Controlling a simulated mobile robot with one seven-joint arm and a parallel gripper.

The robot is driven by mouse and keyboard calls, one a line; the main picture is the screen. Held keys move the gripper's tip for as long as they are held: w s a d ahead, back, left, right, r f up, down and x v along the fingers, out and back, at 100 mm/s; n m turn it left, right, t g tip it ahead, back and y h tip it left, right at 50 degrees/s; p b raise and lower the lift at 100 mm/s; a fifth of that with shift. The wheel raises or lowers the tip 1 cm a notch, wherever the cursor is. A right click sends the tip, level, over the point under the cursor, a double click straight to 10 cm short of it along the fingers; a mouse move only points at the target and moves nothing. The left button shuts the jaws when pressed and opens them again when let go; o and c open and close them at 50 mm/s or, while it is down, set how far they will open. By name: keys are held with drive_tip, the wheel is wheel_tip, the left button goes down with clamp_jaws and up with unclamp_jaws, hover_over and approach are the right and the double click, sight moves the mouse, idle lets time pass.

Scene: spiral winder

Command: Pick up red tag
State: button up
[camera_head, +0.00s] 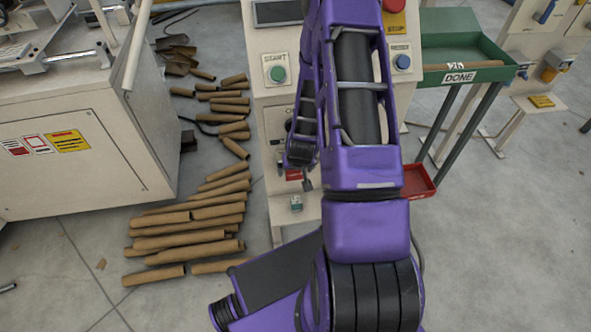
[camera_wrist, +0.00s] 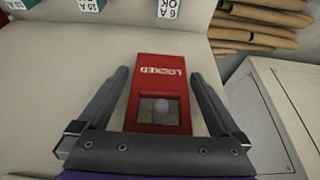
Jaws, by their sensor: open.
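The red tag (camera_wrist: 160,64) shows in the wrist view, with upside-down white lettering that seems to read "LOCKED". A grey square window with a pale round knob fills its near part. My gripper (camera_wrist: 160,76) is open, with one dark finger on each side of the tag and a visible gap on both sides. I cannot tell how far the fingertips are above the panel. In the head view a small part of the red tag (camera_head: 293,174) shows on the front of the cream control cabinet, mostly hidden by my gripper (camera_head: 303,172).
The cream control cabinet (camera_head: 268,115) carries a green START button (camera_head: 278,74) and a red STOP button (camera_head: 393,5). Cardboard tubes (camera_head: 195,230) lie on the floor to the left. A green DONE tray (camera_head: 465,60) and a small red bin (camera_head: 419,181) are at the right.

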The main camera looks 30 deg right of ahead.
drive_tip(key=c, duration=1.3)
drive_tip(key=shift+o, duration=0.2)
drive_tip(key=shift+r, duration=0.1)
drive_tip(key=shift+r, duration=0.45)
drive_tip(key=shift+s+r, duration=0.2)
drive_tip(key=shift+r, duration=0.05)
drive_tip(key=s+a+p, duration=0.2)
drive_tip(key=s+p, duration=0.1)
drive_tip(key=s, duration=0.5)
drive_tip(key=s+a+p, duration=0.3)
drive_tip(key=s, duration=0.6)
